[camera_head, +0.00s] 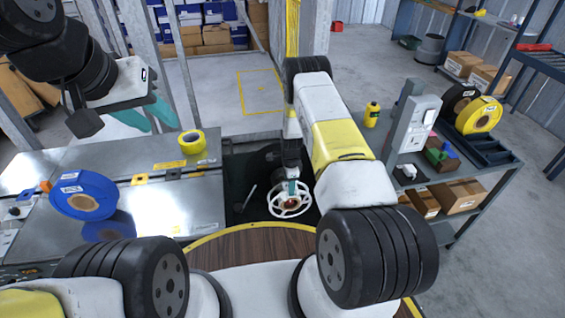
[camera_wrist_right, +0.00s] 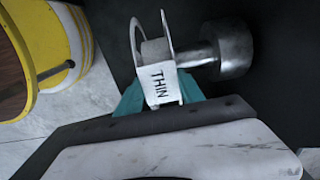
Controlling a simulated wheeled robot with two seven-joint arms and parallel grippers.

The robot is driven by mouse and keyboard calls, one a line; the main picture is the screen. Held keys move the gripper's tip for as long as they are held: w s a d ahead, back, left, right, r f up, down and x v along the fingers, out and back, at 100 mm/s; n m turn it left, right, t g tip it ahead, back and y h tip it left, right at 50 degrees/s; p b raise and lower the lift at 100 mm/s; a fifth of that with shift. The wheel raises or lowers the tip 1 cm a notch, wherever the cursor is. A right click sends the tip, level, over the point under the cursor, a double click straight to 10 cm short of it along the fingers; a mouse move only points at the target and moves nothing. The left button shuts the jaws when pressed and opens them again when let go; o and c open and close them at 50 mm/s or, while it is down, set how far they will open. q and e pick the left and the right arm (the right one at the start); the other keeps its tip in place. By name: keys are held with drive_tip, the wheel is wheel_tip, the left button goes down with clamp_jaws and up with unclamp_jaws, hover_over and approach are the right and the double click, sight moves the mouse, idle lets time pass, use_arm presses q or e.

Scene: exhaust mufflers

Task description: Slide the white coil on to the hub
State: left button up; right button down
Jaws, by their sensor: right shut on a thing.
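The white coil (camera_head: 277,211) is a spoked ring in the middle of the head view, low over a dark area. In the right wrist view the white coil (camera_wrist_right: 161,84) carries the word THIN. My right gripper (camera_head: 291,187) is shut on it, with teal fingers at its edge. A grey metal hub (camera_wrist_right: 234,50) with a thick round end stands beside the coil in the wrist view. Its narrower part reaches the coil's side; I cannot tell how far it goes inside. My left gripper (camera_head: 152,117) is empty and open, raised above the left bench.
A blue spool (camera_head: 72,189) and a yellow tape roll (camera_head: 191,141) lie on the metal bench (camera_head: 160,205) at left. A shelf cart at right holds a yellow spool (camera_head: 478,115), a yellow bottle (camera_head: 372,113) and boxes (camera_head: 459,195). The wooden round top (camera_head: 250,248) is clear.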

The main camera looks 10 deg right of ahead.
drive_tip(key=shift+s, duration=3.8)
wheel_tip(320, 180, up, 6)
drive_tip(key=s, duration=0.1)
drive_tip(key=shift+s+d, duration=0.15)
drive_tip(key=shift+s, duration=0.25)
